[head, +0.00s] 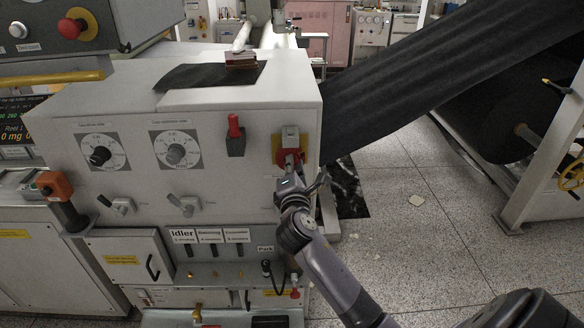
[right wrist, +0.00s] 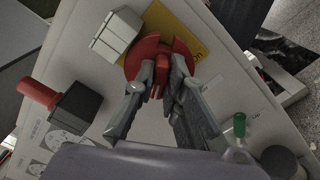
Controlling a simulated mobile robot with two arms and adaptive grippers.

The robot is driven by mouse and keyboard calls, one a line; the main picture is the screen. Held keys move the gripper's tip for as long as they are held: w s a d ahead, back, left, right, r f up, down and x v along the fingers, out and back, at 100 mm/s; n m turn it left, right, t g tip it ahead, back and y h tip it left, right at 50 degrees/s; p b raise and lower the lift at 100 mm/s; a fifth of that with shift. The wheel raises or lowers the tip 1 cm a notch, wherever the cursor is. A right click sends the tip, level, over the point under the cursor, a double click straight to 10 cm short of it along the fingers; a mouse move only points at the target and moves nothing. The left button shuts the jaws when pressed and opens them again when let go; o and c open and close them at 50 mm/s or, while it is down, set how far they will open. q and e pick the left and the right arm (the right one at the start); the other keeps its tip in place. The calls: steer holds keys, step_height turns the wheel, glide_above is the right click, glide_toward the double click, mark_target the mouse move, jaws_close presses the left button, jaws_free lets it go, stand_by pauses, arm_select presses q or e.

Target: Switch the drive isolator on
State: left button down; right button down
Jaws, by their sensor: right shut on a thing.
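The drive isolator (head: 279,156) is a red round switch on a yellow plate, at the right end of the machine's pale front panel. In the right wrist view, its red disc (right wrist: 143,50) carries a raised red handle (right wrist: 160,78). My right gripper (head: 296,172) reaches it from below right. In the right wrist view, my right gripper's fingers (right wrist: 163,70) stand on both sides of the red handle and are shut on it. The fingers hide part of the handle and disc. My left gripper is not in view.
A pale block (right wrist: 116,34) sits close beside the isolator. A black block with a red lever (head: 235,135) protrudes to its left. Two dials (head: 103,152) (head: 176,149) are further left. A dark web (head: 410,75) slopes up to the right. The floor at right is mostly clear.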

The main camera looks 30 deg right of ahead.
steer(key=m+b, duration=0.1)
steer(key=m, duration=0.4)
steer(key=shift+f+m, duration=0.15)
steer(key=shift+m, duration=0.15)
stand_by(0.4)
steer(key=c, duration=1.6)
jaws_free()
steer(key=shift+c, duration=0.2)
steer(key=v, duration=1.2)
